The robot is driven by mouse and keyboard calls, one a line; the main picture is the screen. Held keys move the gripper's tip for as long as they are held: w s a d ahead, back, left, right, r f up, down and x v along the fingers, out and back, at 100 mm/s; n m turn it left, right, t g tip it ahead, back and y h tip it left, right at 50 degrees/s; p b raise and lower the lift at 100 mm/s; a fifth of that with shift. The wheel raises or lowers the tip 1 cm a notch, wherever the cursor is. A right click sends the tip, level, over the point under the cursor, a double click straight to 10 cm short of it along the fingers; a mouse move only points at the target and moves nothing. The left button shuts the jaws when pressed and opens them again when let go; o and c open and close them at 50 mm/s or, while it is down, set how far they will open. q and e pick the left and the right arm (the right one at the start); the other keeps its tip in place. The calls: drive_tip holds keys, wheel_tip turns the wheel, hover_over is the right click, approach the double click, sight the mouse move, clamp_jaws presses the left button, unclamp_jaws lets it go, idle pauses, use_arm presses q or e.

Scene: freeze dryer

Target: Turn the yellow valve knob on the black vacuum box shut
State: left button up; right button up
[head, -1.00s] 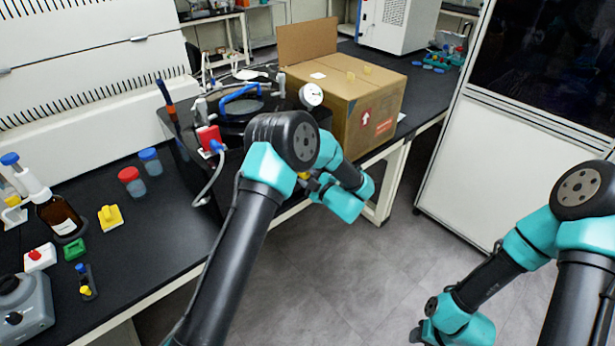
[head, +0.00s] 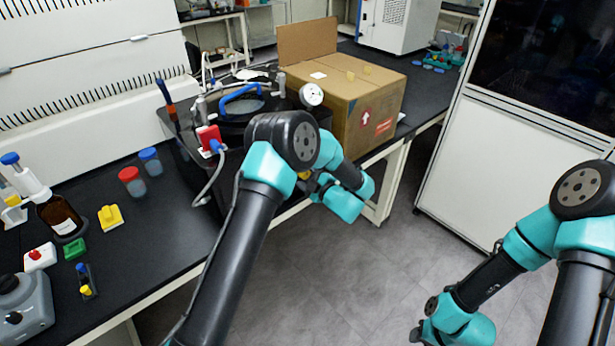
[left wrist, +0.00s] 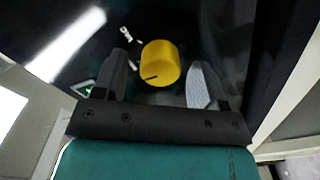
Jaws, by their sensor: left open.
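The yellow valve knob (left wrist: 160,62) stands out from the dark face of the black vacuum box (left wrist: 200,25) in the left wrist view. It has a dark pointer line on its front, and white lettering is beside it. My left gripper (left wrist: 162,85) is open, with one finger on each side of the knob and gaps showing on both sides. In the head view the black vacuum box (head: 232,150) stands on the bench, and a sliver of the knob (head: 305,176) shows behind my left arm. My right gripper (head: 425,333) hangs low at the right, its fingers too small to read.
A cardboard box (head: 365,110) stands right of the vacuum box. A pressure gauge (head: 311,95), a red-and-blue fitting (head: 210,138) and a hose (head: 210,182) are on the vacuum box. Bottles and small containers stand on the bench (head: 180,225) at left. The floor (head: 350,270) in front is clear.

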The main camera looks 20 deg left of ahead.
use_arm(q)
drive_tip(key=v, duration=1.7)
drive_tip(key=shift+s+d, duration=0.15)
drive_tip(key=a+f+m+h, duration=1.1)
drive_tip(key=a+f, duration=0.1)
drive_tip(key=f, duration=0.2)
drive_tip(key=s+a+f+m+g+h, duration=0.1)
drive_tip(key=s+f+m+g+h, duration=0.1)
drive_tip(key=s, duration=0.6)
drive_tip(key=s+a+f+m+g+h, duration=0.2)
drive_tip(key=s+m+g+h, duration=0.1)
drive_tip(key=s, duration=0.5)
drive_tip(key=s+a+f+m+g+h, duration=0.1)
drive_tip(key=s+f+m+g+h, duration=0.2)
drive_tip(key=s, duration=0.5)
drive_tip(key=shift+s+a+m+g, duration=0.2)
drive_tip(key=shift+a+m+g, duration=0.2)
drive_tip(key=shift+m+g, duration=0.3)
drive_tip(key=shift+f, duration=0.1)
drive_tip(key=shift+c, duration=0.4)
